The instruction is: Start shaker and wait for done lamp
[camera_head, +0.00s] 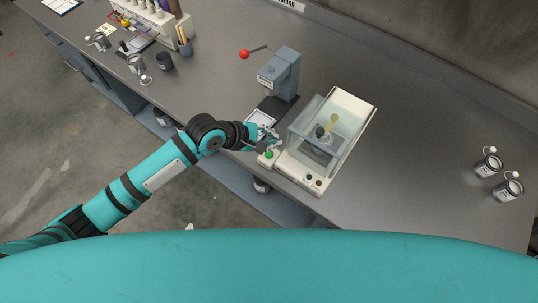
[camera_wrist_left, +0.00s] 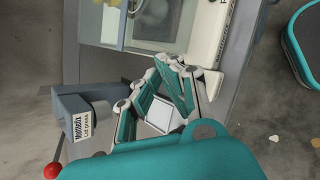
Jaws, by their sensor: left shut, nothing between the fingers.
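The shaker (camera_head: 346,104) is a pale cream box with a clear cover, on the bench right of centre. A yellow piece and a dark round knob show inside it. Its front panel (camera_head: 314,181) carries small round lamps or buttons; none looks clearly lit. My right gripper is not in view.
A grey lid press (camera_head: 282,75) with a red-knobbed lever stands left of the shaker; its label shows in the left wrist view (camera_wrist_left: 82,127). Two cans (camera_head: 488,165) stand at the bench's right. Cans, brushes and a rack (camera_head: 150,20) occupy the left. The back right bench is clear.

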